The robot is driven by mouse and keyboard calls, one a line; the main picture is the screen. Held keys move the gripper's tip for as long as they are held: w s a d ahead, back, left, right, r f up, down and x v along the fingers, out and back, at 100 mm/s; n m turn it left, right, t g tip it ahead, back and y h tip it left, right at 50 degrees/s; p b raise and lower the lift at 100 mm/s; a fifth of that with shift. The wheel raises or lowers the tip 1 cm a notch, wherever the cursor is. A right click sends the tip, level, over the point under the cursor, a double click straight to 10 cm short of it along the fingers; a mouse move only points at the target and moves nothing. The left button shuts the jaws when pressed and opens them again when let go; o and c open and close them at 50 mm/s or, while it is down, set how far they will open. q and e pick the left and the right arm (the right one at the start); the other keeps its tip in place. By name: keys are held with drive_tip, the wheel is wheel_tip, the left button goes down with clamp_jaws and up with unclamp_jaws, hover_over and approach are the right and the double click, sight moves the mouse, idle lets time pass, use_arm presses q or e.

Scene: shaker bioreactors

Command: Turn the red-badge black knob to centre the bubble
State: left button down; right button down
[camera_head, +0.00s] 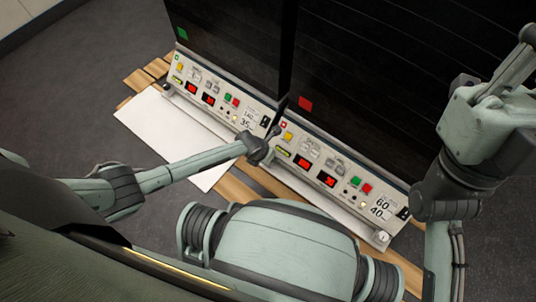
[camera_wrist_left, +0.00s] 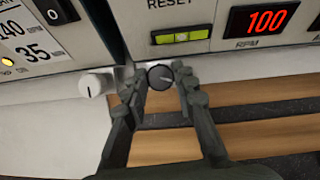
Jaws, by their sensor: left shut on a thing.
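The right black machine in the head view carries a red badge (camera_head: 305,104). My left gripper (camera_head: 268,146) reaches the near left corner of its front panel, and hides the knob there. In the left wrist view the black knob (camera_wrist_left: 160,77), with a pale pointer line, sits below the panel edge. My left gripper (camera_wrist_left: 161,84) is shut on it, one finger on each side. Above it is a yellow-green bubble level (camera_wrist_left: 180,36). A paler bubble shows near its middle; its exact offset is too small to tell. My right gripper is not in view.
A white knob (camera_wrist_left: 95,85) stands just left of the gripper, below the neighbouring machine's panel. That machine has a green badge (camera_head: 182,34). A red display (camera_wrist_left: 264,20) reads 100 RPM. Wooden slats (camera_wrist_left: 250,118) and a white board (camera_head: 165,135) lie in front.

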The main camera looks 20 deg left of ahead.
use_arm(q)
drive_tip(key=c, duration=1.2)
unclamp_jaws()
drive_tip(key=shift+s+a+r, duration=0.1)
drive_tip(key=shift+a+r, duration=0.05)
drive_tip(key=shift+r, duration=0.3)
drive_tip(key=v, duration=1.1)
